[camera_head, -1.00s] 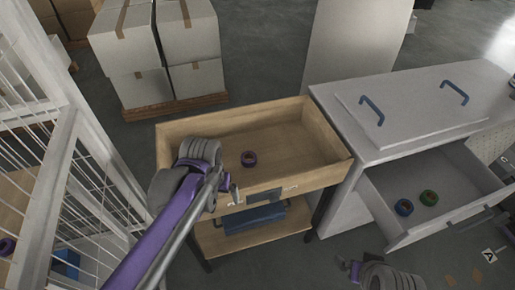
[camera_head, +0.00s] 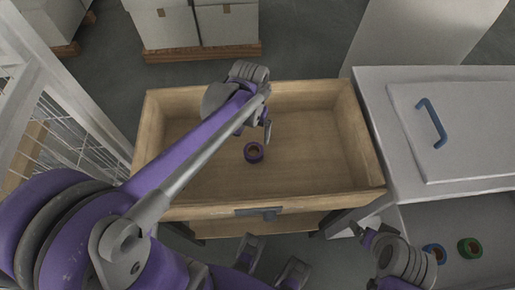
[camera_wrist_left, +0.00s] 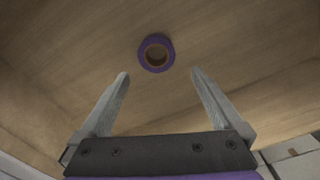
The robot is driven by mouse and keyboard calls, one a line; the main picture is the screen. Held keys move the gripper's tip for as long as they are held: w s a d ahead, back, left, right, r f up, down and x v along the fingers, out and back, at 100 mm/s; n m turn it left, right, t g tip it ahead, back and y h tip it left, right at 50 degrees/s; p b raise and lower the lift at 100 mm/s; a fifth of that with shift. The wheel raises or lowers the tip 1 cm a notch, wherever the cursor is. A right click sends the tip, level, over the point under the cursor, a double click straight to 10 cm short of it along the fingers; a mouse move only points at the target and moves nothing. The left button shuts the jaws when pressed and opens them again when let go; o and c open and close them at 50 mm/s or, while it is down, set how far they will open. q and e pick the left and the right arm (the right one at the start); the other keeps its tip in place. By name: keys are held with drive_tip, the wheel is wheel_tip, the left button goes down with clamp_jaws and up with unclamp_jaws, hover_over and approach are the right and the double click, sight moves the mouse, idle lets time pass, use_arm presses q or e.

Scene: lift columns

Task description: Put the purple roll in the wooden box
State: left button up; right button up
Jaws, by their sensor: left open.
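The purple roll (camera_head: 254,152) lies flat on the floor of the wooden box (camera_head: 165,213), near its middle. In the left wrist view the roll (camera_wrist_left: 156,53) shows a brown inner ring and lies just beyond and between the fingertips. My left gripper (camera_head: 267,130) reaches over the box from the left, its fingers near the roll. It also shows in the left wrist view (camera_wrist_left: 160,73), open and empty, apart from the roll. My right gripper (camera_head: 367,238) is at the lower right, outside the box; its jaws are too unclear to read.
A white cabinet (camera_head: 370,100) with a blue-handled lid stands at the right. Its open drawer holds a blue roll (camera_head: 434,253) and a green roll (camera_head: 470,248). A white wire cage (camera_head: 45,110) is at the left. White cartons (camera_head: 165,25) on a pallet stand behind.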

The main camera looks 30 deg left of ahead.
sight(254, 150)
use_arm(q)
wheel_tip(254, 150, down, 4)
drive_tip(key=f, duration=0.2)
drive_tip(key=f+b, duration=0.1)
drive_tip(key=f, duration=0.2)
drive_tip(key=shift+s+d+f, duration=0.1)
drive_tip(key=shift+d+f, duration=0.2)
drive_tip(key=shift+f, duration=0.05)
